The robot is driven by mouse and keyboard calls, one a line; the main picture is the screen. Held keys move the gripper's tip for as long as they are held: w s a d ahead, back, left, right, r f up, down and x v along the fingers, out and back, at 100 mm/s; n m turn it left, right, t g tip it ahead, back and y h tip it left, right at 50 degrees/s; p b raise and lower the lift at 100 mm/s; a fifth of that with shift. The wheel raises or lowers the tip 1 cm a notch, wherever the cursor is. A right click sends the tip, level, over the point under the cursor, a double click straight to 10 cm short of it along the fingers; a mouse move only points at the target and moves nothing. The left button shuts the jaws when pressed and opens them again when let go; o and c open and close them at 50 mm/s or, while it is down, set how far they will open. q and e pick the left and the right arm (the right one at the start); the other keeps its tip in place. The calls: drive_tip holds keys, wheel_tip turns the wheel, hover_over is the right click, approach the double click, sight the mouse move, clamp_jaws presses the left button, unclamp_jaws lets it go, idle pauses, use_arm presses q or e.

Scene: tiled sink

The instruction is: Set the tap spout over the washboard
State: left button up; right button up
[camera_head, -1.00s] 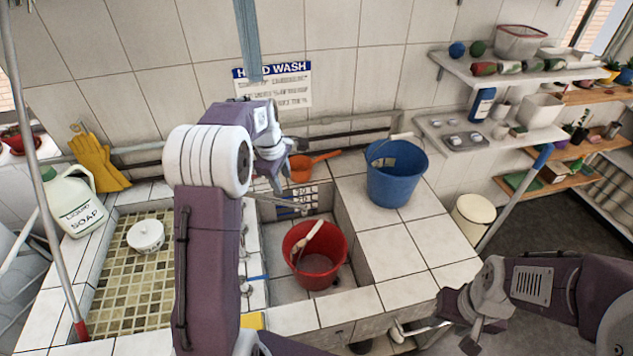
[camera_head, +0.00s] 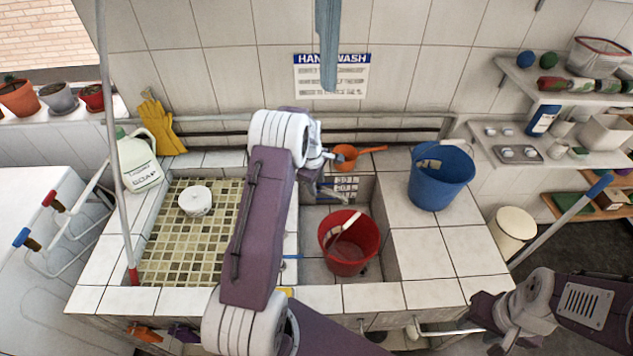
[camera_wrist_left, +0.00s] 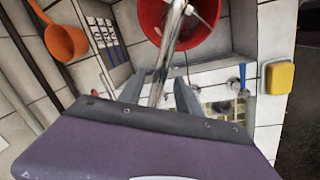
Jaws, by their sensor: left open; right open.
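The metal tap spout (camera_wrist_left: 168,50) runs out over the right basin toward the red bucket in the left wrist view; in the head view a short part (camera_head: 328,194) shows. The tiled mosaic panel (camera_head: 165,235), apparently the washboard, lies left of that basin. My left gripper (camera_wrist_left: 160,94) is open, with its fingers on either side of the spout; I cannot tell whether they touch it. In the head view my left arm hides the tap base and the panel's right edge. My right gripper (camera_head: 495,330) is open and empty, at lower right, away from the tap.
A red bucket (camera_head: 352,250) stands in the right basin. A white lidded bowl (camera_head: 195,201) sits on the mosaic panel, with a soap jug (camera_head: 140,163) at its left. An orange dipper (camera_head: 345,154) is behind my left gripper. A blue bucket (camera_head: 440,180) stands on the right ledge.

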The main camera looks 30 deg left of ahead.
use_arm(q)
drive_tip(key=shift+d, duration=0.15)
drive_tip(key=shift+c, duration=1)
clamp_jaws()
drive_tip(key=shift+r, duration=0.1)
